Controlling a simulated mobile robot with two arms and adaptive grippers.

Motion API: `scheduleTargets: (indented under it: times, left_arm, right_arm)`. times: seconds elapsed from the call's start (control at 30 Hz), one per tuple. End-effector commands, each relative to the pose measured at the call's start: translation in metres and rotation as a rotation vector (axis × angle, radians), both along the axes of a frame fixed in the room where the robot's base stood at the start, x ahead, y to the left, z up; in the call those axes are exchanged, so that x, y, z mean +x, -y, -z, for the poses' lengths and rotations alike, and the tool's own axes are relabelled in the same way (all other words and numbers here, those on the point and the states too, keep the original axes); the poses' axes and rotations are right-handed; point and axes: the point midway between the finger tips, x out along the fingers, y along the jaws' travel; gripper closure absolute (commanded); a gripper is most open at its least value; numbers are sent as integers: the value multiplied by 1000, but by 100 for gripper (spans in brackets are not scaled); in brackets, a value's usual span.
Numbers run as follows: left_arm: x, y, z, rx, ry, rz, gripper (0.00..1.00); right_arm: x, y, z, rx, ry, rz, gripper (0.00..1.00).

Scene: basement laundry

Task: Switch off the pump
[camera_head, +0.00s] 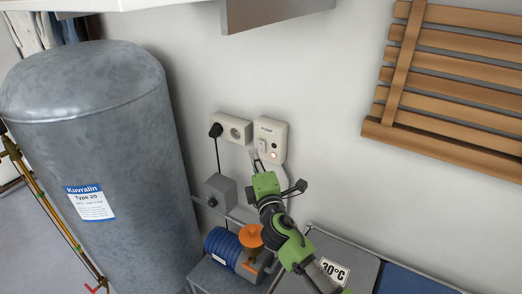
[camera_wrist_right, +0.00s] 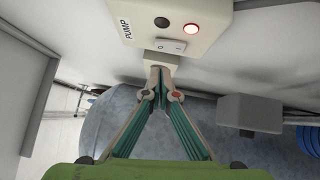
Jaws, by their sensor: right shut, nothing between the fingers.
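The pump switch box (camera_head: 277,134) is a cream box on the wall, labelled PUMP. The blue pump (camera_head: 221,246) with an orange cap stands below. My left gripper is out of view.
A double socket (camera_head: 233,128) with a black plug is left of the switch box, and a small grey box (camera_head: 220,192) is below it. A large grey tank (camera_head: 100,150) stands at left. A wooden slatted rack (camera_head: 450,80) is at right. The wall between is bare.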

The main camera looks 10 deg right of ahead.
Motion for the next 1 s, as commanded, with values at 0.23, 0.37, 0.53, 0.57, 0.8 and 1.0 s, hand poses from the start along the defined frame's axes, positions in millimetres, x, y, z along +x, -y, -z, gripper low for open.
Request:
scheduleTargets:
  times: [0.23, 0.37, 0.53, 0.57, 0.8, 1.0]
  left_arm:
    - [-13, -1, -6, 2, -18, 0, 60]
    - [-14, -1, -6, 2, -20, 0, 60]
    - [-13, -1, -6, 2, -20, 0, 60]
    - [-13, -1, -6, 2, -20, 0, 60]
    - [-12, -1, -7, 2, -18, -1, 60]
    - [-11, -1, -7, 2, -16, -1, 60]
  right_arm:
    - [18, 21, -3, -3, -2, 2, 100]
    - [20, 23, -4, -1, -1, 1, 100]
    - [20, 23, -3, -1, -1, 2, 100]
    - [20, 23, -3, -1, -1, 2, 100]
    - [24, 28, -6, 0, -4, 4, 100]
    - [25, 29, -7, 0, -3, 5, 100]
